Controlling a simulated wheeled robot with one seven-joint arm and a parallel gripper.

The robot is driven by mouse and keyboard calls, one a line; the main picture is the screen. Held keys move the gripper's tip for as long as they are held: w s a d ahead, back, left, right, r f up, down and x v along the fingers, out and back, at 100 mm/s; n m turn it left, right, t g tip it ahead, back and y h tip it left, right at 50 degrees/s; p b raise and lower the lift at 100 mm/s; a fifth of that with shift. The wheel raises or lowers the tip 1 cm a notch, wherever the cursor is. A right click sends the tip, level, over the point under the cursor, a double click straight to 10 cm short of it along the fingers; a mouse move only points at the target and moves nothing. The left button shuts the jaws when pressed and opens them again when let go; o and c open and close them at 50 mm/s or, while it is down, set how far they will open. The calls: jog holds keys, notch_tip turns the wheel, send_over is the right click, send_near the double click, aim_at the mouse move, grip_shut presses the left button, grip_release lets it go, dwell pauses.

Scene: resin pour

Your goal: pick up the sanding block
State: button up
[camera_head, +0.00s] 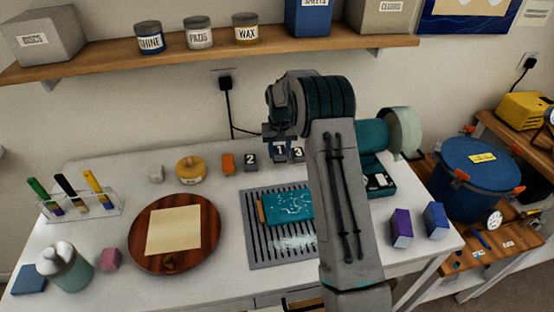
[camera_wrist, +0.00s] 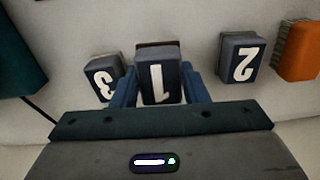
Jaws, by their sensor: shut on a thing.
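My gripper (camera_wrist: 160,86) is shut on a dark sanding block marked 1 (camera_wrist: 157,82), with a blue finger on each side of it. In the head view, my gripper (camera_head: 279,152) is at the back of the white table, and the held block (camera_head: 280,148) shows its number between the fingers. I cannot tell whether the block is clear of the table. A block marked 2 (camera_head: 250,162) stands to its left, and a block marked 3 (camera_head: 298,154) is close on its right. Both also show in the wrist view, the 2 (camera_wrist: 241,57) and the 3 (camera_wrist: 103,78).
An orange block (camera_head: 228,162) and a yellow-lidded jar (camera_head: 190,168) stand left of block 2. A slotted grey mat (camera_head: 262,250) with a teal board (camera_head: 287,208) lies in front. A round wooden board (camera_head: 200,252) is front left. The shelf (camera_head: 200,57) runs above.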

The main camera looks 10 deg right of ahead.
jog(key=s+d+r+b, duration=0.3)
jog(key=s+d+r, duration=0.3)
jog(key=d, duration=0.4)
jog(key=shift+r, duration=0.85)
jog(key=shift+o, duration=0.5)
jog(key=shift+s, duration=0.1)
